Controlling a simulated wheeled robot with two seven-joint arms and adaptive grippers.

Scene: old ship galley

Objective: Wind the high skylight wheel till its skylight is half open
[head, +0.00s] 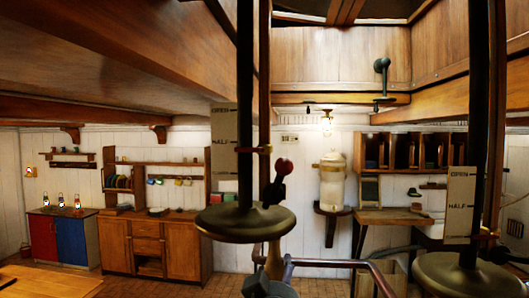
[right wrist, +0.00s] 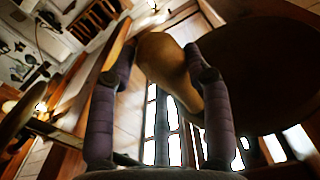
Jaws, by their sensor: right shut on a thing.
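Two dark upright rods each carry a round wheel, the left wheel (head: 245,222) and the lower right wheel (head: 468,277). I cannot tell from a label which one is the high skylight's. My right gripper (head: 270,272) is under the left wheel, its fingers shut around a tan wooden handle (right wrist: 168,65) hanging from the wheel's underside. A red-knobbed lever (head: 282,170) stands by the left rod. My left gripper is out of view.
The right scale plate (head: 460,200) has its pointer (head: 485,236) well below HALF. A skylight frame (head: 345,12) is partly visible overhead. A ceramic water jar (head: 332,182) on a bracket and a wooden dresser (head: 155,245) stand farther back. A table (head: 45,282) is at lower left.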

